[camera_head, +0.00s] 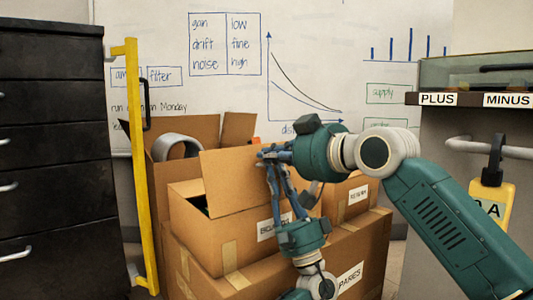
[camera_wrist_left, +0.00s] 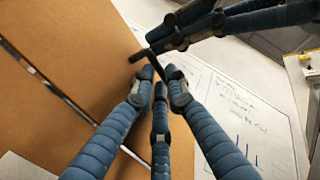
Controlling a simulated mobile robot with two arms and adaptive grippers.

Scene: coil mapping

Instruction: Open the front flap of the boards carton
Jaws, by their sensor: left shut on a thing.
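The boards carton (camera_head: 205,236) is a brown box with a partly covered white label, stacked on a larger carton. Its raised front flap (camera_head: 232,181) stands up and leans. A dark gap shows at the carton's left top. My left gripper (camera_head: 271,168) reaches up from below with blue fingers shut at the flap's right edge. In the left wrist view its fingers (camera_wrist_left: 158,88) converge at the edge of the cardboard flap (camera_wrist_left: 75,45). My right gripper (camera_head: 264,152) comes in from the right, its fingertips close to the flap's upper right corner; their exact contact is hidden.
The carton below (camera_head: 330,262) is labelled SPARES. Another open carton (camera_head: 165,137) behind holds a grey coil (camera_head: 178,146). A small labelled carton (camera_head: 350,195) sits to the right. A yellow post (camera_head: 139,190) and dark drawers (camera_head: 50,150) stand left, a shelf (camera_head: 470,98) right.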

